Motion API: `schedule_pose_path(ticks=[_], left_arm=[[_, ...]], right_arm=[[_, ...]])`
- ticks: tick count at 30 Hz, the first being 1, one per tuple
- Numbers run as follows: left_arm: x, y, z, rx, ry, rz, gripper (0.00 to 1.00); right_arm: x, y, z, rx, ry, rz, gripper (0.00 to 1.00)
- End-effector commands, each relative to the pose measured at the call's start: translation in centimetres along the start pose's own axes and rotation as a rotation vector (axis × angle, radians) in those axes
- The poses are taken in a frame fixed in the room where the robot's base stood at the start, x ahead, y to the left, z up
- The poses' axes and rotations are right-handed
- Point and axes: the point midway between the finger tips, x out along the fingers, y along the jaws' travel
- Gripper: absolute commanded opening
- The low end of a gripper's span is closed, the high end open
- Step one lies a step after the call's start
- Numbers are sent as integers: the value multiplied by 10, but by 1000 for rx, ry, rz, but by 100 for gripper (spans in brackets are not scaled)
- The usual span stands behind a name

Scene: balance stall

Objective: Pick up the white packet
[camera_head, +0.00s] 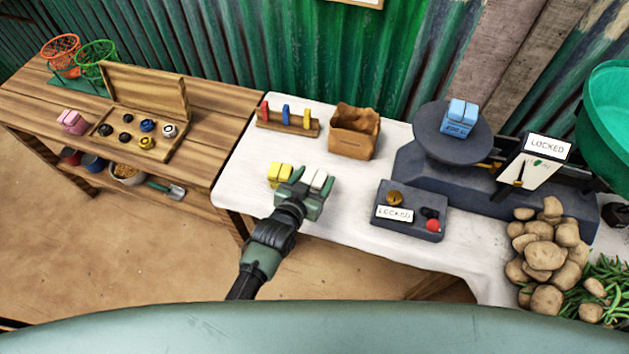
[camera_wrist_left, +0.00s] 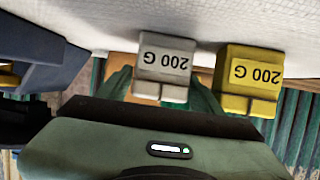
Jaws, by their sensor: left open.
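The white packet (camera_head: 316,181) is a small block on the white-covered table. In the left wrist view the white packet (camera_wrist_left: 163,68) is labelled "200 G" and appears upside down. My left gripper (camera_head: 306,192) is open at the packet, and in the wrist view its two green fingers (camera_wrist_left: 163,92) stand on either side of the packet's lower part. I cannot tell whether they touch it. A yellow packet (camera_head: 279,173), also marked "200 G" in the wrist view (camera_wrist_left: 247,80), sits close beside it. My right gripper is not in view.
A blue packet (camera_head: 459,117) sits on the scale's round plate (camera_head: 428,130). A box marked LOCKED (camera_head: 408,222) stands to the right. A brown paper bag (camera_head: 354,138) and a peg rack (camera_head: 288,128) are behind. Potatoes (camera_head: 543,250) are piled far right.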

Motion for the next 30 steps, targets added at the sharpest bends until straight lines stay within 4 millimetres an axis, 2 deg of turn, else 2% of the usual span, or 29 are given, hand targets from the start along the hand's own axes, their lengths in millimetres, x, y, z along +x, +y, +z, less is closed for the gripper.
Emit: schedule_pose_path(ticks=[6,12,13,23,26,30], left_arm=[[1,0,0,0,0,0,65],[0,0,0,0,0,0,10],[1,0,-1,0,2,0,7],[-1,0,-5,0,2,0,7],[-4,0,-14,0,4,0,7],[-14,0,-37,0,6,0,7]], right_arm=[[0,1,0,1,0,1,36],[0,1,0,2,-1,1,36],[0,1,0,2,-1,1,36],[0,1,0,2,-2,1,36],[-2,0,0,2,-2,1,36],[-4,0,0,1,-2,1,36]])
